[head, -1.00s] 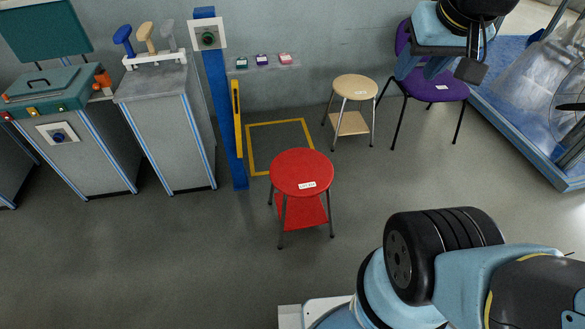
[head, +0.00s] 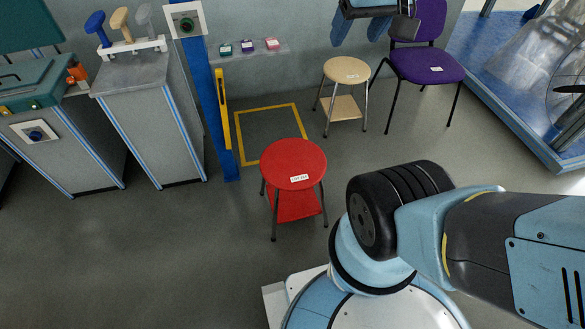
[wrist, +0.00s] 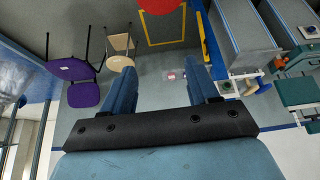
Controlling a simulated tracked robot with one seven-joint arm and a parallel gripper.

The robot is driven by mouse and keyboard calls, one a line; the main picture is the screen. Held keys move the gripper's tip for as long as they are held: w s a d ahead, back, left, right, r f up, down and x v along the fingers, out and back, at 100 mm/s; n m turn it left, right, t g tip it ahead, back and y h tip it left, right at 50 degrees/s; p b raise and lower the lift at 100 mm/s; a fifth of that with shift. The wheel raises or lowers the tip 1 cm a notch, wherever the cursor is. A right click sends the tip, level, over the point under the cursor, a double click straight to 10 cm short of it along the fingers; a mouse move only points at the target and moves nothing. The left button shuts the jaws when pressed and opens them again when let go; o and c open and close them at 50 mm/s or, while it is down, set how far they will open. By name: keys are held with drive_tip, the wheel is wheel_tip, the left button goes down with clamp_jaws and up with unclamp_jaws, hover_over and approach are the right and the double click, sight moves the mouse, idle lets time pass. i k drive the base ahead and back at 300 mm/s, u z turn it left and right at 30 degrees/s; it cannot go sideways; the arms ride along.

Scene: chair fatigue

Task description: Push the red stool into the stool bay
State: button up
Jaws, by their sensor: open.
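The red stool (head: 293,160) stands upright on the floor in the head view, just in front of the yellow-outlined stool bay (head: 268,107). Its seat hides the bay's front right corner. In the wrist view the red stool (wrist: 162,6) is cut off at the top edge, next to the bay's yellow line (wrist: 166,43). My gripper (head: 357,32) is high up near the back wall, above the wooden stool and clear of the red stool. The wrist view shows its two fingers (wrist: 160,80) apart, with nothing between them.
A wooden stool (head: 346,70) stands right of the bay, with a purple chair (head: 428,66) beyond it. A blue post (head: 216,110) with a yellow bar borders the bay's left. A grey cabinet (head: 150,120) stands further left. The floor at front left is clear.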

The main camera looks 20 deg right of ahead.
sight(291, 167)
drive_tip(key=z, duration=0.6)
drive_tip(key=k, duration=1.95)
drive_tip(key=u, duration=1)
drive_tip(key=i, duration=1)
